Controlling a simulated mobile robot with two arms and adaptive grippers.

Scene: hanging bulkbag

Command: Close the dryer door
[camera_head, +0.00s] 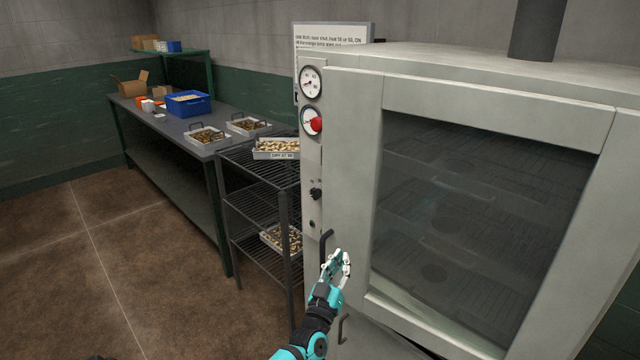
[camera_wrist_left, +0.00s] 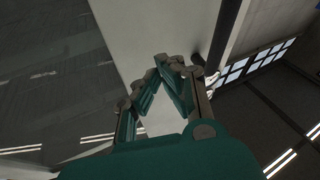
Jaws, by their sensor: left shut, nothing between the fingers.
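The dryer (camera_head: 450,60) is a large pale grey cabinet at the right in the head view. Its door (camera_head: 350,170) has a wide dark glass window (camera_head: 470,210) and a dark bar handle (camera_head: 325,243) low on its left side. The door looks flush or nearly flush with the front; I cannot tell whether a small gap is left. My left gripper (camera_head: 341,260) is shut and empty, in front of the door just right of the handle. In the left wrist view the closed fingers (camera_wrist_left: 170,65) overlap the door's pale frame (camera_wrist_left: 145,30); contact is unclear. My right gripper is out of view.
A gauge panel (camera_head: 311,150) with a red knob runs left of the door. A wire rack (camera_head: 260,210) with trays of pieces stands beside the dryer. A long workbench (camera_head: 175,130) with a blue crate (camera_head: 187,103) is behind. Brown floor at left is clear.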

